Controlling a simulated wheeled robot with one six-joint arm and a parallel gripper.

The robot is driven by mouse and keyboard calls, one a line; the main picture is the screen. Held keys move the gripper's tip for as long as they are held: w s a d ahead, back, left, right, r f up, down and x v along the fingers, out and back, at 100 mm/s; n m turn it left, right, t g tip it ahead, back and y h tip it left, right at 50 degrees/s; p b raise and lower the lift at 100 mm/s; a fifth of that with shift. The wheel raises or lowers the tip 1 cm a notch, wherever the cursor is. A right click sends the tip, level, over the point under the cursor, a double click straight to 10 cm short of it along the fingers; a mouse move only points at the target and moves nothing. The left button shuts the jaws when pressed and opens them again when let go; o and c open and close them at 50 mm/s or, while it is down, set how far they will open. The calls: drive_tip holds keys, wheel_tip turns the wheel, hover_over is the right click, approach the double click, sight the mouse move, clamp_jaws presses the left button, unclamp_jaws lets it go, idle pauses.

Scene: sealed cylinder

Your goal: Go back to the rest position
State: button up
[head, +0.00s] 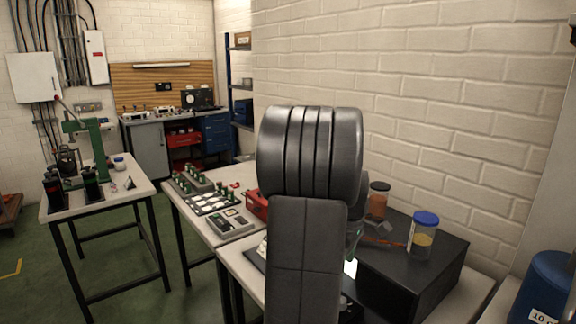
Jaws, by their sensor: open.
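My dark grey arm stands upright in the middle of the head view and covers much of the table behind it. A clear jar with a blue lid and yellow contents (423,237) stands upright on a black box (425,284) to the right of the arm. A jar with a dark lid and orange-brown contents (377,203) stands behind it to the left. An orange-red object (384,242) lies near the jars, partly hidden.
Left of my arm, a table (201,218) carries panels with green parts and a red box (257,204). Further left stands a table with a green press (84,146). A blue drum (545,290) is at the lower right. A brick wall closes off the right side.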

wheel_tip(320, 180, down, 13)
drive_tip(key=shift+r, duration=0.2)
drive_tip(key=shift+w+m+p, duration=0.15)
drive_tip(key=shift+m+p, duration=0.15)
drive_tip(key=m, duration=0.4)
drive_tip(key=shift+r+p, duration=0.1)
drive_tip(key=shift+p, duration=0.3)
drive_tip(key=m+p, duration=0.1)
drive_tip(key=m, duration=0.4)
drive_tip(key=shift+m+p, duration=0.3)
drive_tip(key=shift+p, duration=0.1)
drive_tip(key=m+p, duration=0.2)
drive_tip(key=m, duration=0.3)
drive_tip(key=shift+r+m, duration=0.1)
drive_tip(key=shift+m, duration=0.2)
drive_tip(key=shift+m+p, duration=1.4)
drive_tip(key=shift+m, duration=0.7)
